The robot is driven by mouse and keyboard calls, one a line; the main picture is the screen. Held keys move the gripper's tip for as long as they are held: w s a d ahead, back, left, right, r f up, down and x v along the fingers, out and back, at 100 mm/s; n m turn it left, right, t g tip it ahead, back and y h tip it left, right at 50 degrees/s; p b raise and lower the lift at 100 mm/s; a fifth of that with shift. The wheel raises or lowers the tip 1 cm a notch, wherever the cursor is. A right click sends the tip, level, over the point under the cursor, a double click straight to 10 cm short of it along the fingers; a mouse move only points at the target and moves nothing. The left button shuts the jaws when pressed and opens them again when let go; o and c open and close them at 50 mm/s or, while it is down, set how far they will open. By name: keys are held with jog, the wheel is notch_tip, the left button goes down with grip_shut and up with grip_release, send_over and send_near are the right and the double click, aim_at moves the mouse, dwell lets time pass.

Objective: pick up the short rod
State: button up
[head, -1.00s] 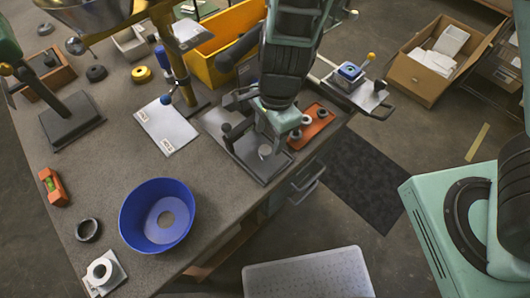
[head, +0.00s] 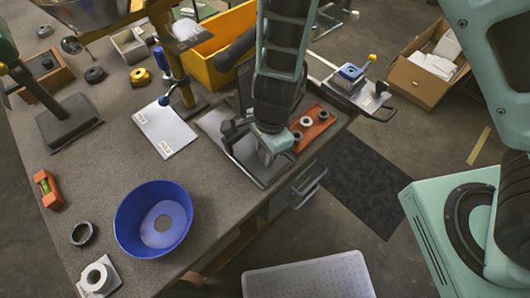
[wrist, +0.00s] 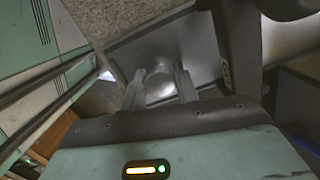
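My gripper (head: 268,157) is low over the grey tray (head: 215,122) near the table's right edge. In the wrist view my gripper (wrist: 159,78) shows two fingers spread apart. A round, shiny grey form (wrist: 160,80) lies between and beyond them, on or above a grey surface. I cannot tell whether it is the end of the short rod or a disc in the tray. A dark upright post (head: 229,130) stands on the tray just left of my gripper. No short rod can be made out for certain; my gripper and arm hide part of the tray.
An orange holder (head: 322,120) with several rings lies right of the tray. A white card (head: 165,127), a blue bowl (head: 153,219) and a yellow bin (head: 212,70) are on the table. A yellow lamp post (head: 178,60) stands behind.

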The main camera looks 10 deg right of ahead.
jog(key=c, duration=0.4)
